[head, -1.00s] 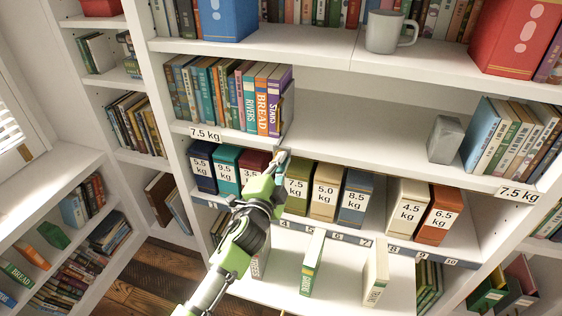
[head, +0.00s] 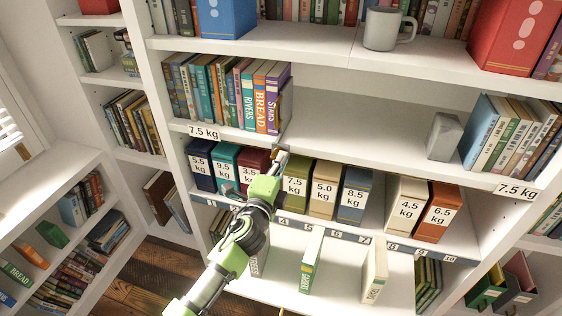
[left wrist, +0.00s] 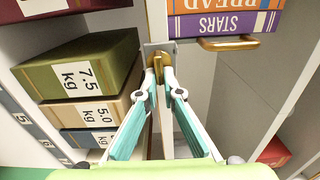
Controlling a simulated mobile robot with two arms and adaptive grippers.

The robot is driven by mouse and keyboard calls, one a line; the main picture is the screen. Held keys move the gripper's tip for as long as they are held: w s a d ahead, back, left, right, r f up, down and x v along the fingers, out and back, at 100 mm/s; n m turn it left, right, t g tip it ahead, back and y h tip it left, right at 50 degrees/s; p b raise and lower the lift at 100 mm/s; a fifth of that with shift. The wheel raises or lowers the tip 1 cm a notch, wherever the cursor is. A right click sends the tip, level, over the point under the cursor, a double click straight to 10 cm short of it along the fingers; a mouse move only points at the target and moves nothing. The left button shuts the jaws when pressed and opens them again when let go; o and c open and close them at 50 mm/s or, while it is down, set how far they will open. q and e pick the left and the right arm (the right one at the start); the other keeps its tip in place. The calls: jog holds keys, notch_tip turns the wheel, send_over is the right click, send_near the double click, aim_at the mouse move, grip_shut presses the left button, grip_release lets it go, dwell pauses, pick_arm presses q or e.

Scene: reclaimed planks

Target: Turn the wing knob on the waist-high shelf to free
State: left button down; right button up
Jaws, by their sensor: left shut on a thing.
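The wing knob is a small brass piece on a grey metal plate, under the shelf edge beside the purple STARS book. It shows in the left wrist view (left wrist: 158,68) between my fingertips, its wing pointing along the view's upright direction. In the head view my left gripper (head: 278,165) reaches up to it from below and hides most of it. In the left wrist view my left gripper (left wrist: 160,92) is shut on the knob, one finger on each side. My right gripper is in neither view.
Upright books (head: 232,95) stand above the knob, ending at the STARS book (left wrist: 218,22). A brass bar (left wrist: 228,43) lies close by. Weight-marked boxes stand below, including the olive 7.5 kg box (left wrist: 80,65) next to my fingers.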

pick_arm(q)
jog(key=c, duration=2.2)
grip_release()
jog(key=v, duration=1.2)
